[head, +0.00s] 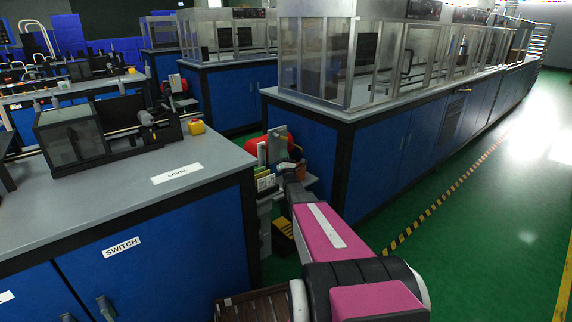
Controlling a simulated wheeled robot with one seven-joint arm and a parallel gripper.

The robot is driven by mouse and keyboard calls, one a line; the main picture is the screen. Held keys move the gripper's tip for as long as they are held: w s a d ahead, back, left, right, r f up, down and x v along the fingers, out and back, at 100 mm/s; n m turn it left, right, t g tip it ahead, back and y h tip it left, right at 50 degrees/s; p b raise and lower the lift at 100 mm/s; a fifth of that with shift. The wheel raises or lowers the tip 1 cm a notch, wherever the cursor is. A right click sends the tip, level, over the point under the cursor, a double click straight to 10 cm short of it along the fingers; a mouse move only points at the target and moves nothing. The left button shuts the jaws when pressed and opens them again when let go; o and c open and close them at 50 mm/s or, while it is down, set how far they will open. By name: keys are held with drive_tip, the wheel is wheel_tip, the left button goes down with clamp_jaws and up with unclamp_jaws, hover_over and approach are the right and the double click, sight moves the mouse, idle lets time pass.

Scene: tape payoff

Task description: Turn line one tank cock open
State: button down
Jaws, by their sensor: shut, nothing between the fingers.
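A red tank (284,139) stands in the gap between the benches, low behind the near bench's right end. A grey upright plate (277,148) covers part of it. A small yellowish handle-like part (296,147) shows at its right side, perhaps the cock; its setting is too small to tell. My arm reaches forward from the bottom right, and my gripper (289,176) is at its far end, just below and in front of the tank. The gripper is small and partly hidden by my arm; it looks shut and empty. I cannot tell whether it touches anything.
The near blue bench (213,166) carries a "LEVEL" label (177,173), a machine with a clear cover (72,136) and a yellow-red button box (196,127). A long bench with glass enclosures (349,116) stands behind. Green floor (470,215) is open at right.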

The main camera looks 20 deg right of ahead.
sight(280, 137)
drive_tip(key=shift+w+d+r, duration=0.15)
drive_tip(key=shift+d+r, duration=0.15)
drive_tip(key=shift+r, duration=0.35)
drive_tip(key=shift+w+d+r, duration=0.15)
drive_tip(key=shift+d+r, duration=0.1)
drive_tip(key=shift+r, duration=0.35)
drive_tip(key=shift+w+d+r, duration=0.15)
drive_tip(key=shift+d+r, duration=0.15)
drive_tip(key=shift+r, duration=0.35)
drive_tip(key=shift+w+d+r+n+y, duration=0.15)
drive_tip(key=shift+d+r+n+y, duration=0.25)
drive_tip(key=shift+n+y, duration=1.05)
drive_tip(key=shift+w+d+r+n+y, duration=0.1)
drive_tip(key=shift+d+r+n+y, duration=0.25)
drive_tip(key=shift+n+y, duration=1.1)
drive_tip(key=shift+w+d+r+n+y, duration=0.2)
drive_tip(key=shift+r+n+y, duration=0.35)
drive_tip(key=shift+n+y, duration=0.9)
drive_tip(key=shift+n+h, duration=0.25)
